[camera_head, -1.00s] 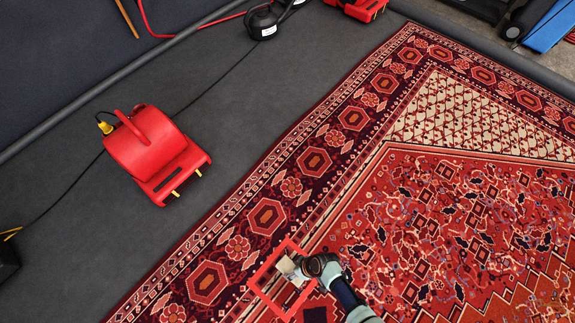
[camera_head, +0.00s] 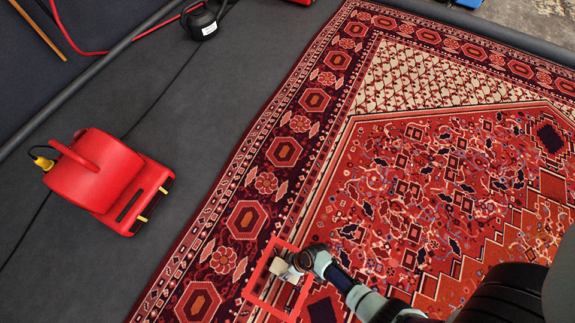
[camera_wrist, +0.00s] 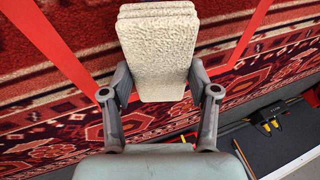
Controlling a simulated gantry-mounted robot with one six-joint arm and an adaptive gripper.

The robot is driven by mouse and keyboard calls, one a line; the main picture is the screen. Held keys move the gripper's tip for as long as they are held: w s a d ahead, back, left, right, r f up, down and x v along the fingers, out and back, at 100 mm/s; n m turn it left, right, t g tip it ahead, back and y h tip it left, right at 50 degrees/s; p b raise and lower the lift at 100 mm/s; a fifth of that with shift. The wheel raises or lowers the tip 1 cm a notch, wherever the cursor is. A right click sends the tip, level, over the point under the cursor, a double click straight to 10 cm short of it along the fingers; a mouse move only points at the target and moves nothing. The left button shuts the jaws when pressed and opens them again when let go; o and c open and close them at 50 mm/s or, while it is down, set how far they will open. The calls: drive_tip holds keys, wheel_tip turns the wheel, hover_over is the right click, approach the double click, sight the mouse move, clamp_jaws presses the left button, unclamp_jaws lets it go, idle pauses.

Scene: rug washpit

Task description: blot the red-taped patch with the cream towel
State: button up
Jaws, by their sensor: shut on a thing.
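The red-taped patch (camera_head: 250,289) is a square outline of red tape on the patterned rug, low in the head view; its tape also shows in the wrist view (camera_wrist: 50,43). My gripper (camera_head: 299,262) is at the upper right part of the outline. In the wrist view my gripper (camera_wrist: 160,88) is shut on the folded cream towel (camera_wrist: 157,50), one finger on each side. The towel also shows in the head view (camera_head: 280,267), inside the outline. I cannot tell whether the towel touches the rug.
A red blower (camera_head: 100,180) stands on the grey floor (camera_head: 200,120) left of the rug (camera_head: 430,180). A black round container (camera_head: 200,22) and a red hose (camera_head: 105,50) are at the top left. The rug around the patch is clear.

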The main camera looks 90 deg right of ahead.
drive_tip(key=shift+f+b, duration=0.65)
idle(2.1)
wheel_tip(320, 180, up, 7)
drive_tip(key=p, duration=0.7)
drive_tip(key=shift+r, duration=0.2)
drive_tip(key=shift+f, duration=0.15)
